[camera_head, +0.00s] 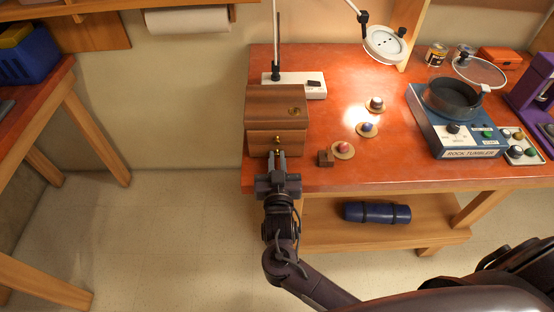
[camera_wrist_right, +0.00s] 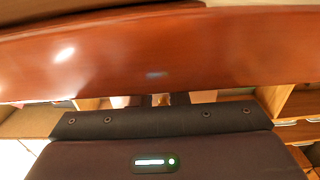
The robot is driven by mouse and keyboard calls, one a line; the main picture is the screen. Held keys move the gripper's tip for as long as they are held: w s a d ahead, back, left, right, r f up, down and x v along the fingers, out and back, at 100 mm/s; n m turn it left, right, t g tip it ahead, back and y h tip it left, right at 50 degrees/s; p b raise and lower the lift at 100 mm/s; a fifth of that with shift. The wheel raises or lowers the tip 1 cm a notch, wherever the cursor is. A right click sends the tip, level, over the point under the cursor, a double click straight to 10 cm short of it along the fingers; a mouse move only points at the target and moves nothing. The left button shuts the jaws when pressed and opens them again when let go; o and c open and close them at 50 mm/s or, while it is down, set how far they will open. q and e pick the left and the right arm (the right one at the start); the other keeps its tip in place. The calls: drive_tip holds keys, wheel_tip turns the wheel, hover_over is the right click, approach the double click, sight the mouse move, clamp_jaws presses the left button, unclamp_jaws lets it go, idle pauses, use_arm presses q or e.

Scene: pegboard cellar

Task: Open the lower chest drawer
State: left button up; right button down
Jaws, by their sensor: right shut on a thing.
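The small wooden chest (camera_head: 276,106) stands at the left end of the red-topped workbench. Its front faces me, with a brass knob (camera_head: 278,139) showing on it. My right gripper (camera_head: 277,155) is at the lower part of the front, just below that knob, with its fingers pointing at the chest. It is shut on what seems to be the lower drawer's knob, which the fingers hide in the head view. In the right wrist view a small brass-coloured piece (camera_wrist_right: 161,99) shows between the fingers. I see no clear gap at the lower drawer. My left gripper is not in view.
A small dark wooden block (camera_head: 325,158) lies right of the chest, near several round discs with knobs. A rock tumbler (camera_head: 465,125) stands farther right. A blue roll (camera_head: 377,212) lies on the shelf below. The floor left of the bench is clear.

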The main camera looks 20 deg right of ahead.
drive_tip(key=p+v, duration=0.2)
drive_tip(key=v, duration=0.7)
drive_tip(key=shift+s, duration=0.2)
drive_tip(key=c, duration=1.4)
unclamp_jaws()
drive_tip(key=shift+c, duration=0.2)
